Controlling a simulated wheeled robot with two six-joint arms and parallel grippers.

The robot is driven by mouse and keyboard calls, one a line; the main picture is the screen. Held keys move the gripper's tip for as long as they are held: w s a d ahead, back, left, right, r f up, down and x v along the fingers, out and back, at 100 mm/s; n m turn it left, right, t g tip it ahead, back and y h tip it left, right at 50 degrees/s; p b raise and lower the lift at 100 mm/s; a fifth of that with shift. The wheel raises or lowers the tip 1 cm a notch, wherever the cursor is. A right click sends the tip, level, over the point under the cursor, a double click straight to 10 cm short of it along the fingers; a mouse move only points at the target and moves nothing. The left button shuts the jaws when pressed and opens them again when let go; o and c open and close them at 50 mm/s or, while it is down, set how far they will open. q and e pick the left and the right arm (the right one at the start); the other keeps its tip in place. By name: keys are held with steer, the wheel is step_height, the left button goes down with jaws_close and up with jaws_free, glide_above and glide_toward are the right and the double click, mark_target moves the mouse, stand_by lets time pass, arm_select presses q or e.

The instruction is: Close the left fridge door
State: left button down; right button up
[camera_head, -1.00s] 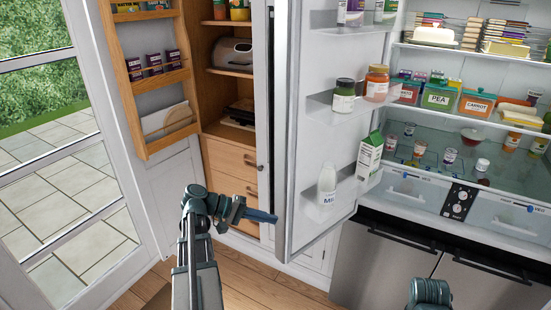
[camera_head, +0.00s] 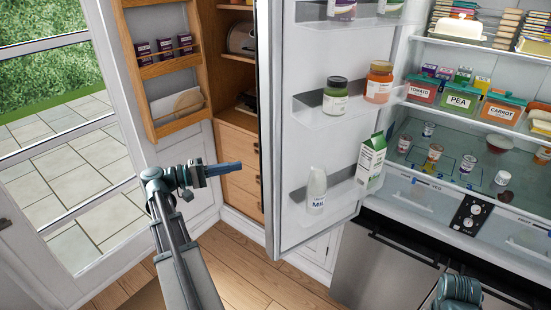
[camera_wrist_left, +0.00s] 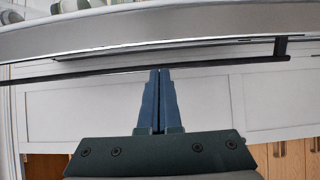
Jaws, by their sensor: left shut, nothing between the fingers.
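The left fridge door (camera_head: 290,150) stands open in the head view. Its white inner side with shelves faces right, toward the lit fridge interior (camera_head: 450,150). My left gripper (camera_head: 238,167) is shut and empty, left of the door's free edge, on its outer side. In the left wrist view the shut fingers (camera_wrist_left: 158,75) point at the door's grey edge (camera_wrist_left: 110,38). A long black handle bar (camera_wrist_left: 215,64) runs across just past the fingertips; I cannot tell if they touch. My right gripper does not show; only part of my right arm is at the lower right.
The door shelves hold a milk bottle (camera_head: 316,190), a milk carton (camera_head: 370,160) and jars (camera_head: 336,95). An open wooden pantry (camera_head: 235,150) and its rack door (camera_head: 160,70) stand left. Steel drawers (camera_head: 385,265) lie below the fridge. Wooden floor (camera_head: 240,270) is free in front.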

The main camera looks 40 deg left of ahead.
mark_target(264, 162)
arm_select(q)
steer(key=x, duration=1)
steer(key=shift+s, duration=0.15)
